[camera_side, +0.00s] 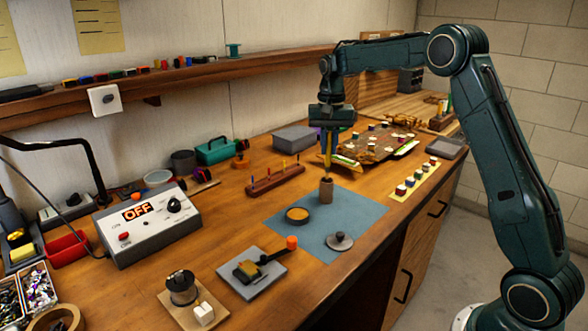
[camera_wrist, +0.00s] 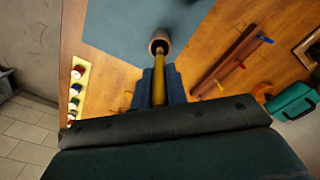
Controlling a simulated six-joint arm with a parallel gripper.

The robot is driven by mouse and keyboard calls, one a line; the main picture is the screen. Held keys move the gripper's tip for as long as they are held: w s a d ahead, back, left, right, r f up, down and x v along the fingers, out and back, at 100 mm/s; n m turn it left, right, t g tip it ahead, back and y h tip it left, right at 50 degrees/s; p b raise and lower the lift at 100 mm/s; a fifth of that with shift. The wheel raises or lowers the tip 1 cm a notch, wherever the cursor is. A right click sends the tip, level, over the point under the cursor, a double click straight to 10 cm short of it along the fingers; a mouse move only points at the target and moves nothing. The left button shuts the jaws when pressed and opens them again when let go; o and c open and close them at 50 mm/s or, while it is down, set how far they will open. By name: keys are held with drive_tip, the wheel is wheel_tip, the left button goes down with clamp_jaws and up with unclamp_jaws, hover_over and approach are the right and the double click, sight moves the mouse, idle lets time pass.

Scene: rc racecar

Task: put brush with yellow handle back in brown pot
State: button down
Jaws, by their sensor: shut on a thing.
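The brown pot (camera_side: 326,193) stands upright on the blue mat (camera_side: 362,215); in the wrist view the pot (camera_wrist: 159,38) is just beyond my fingertips. My gripper (camera_side: 328,150) points down above the pot. It is shut on the brush with the yellow handle (camera_wrist: 159,88), which lies between the blue fingers (camera_wrist: 159,80). In the side view the brush's yellow handle (camera_side: 328,158) hangs roughly upright over the pot, its lower end at or near the mouth. I cannot tell whether the tip is inside the rim.
A round dish (camera_side: 297,215) and a grey lid with a knob (camera_side: 340,241) are on the mat near the pot. A wooden rack with coloured pegs (camera_side: 275,180) stands to the left. A yellow strip of paint pots (camera_side: 412,184) lies to the right.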

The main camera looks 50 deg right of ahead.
sight(328, 166)
drive_tip(key=shift+f, duration=3.3)
idle(0.4)
drive_tip(key=c, duration=0.9)
unclamp_jaws()
drive_tip(key=shift+r, duration=0.25)
drive_tip(key=shift+r, duration=4.25)
drive_tip(key=shift+a+r, duration=0.1)
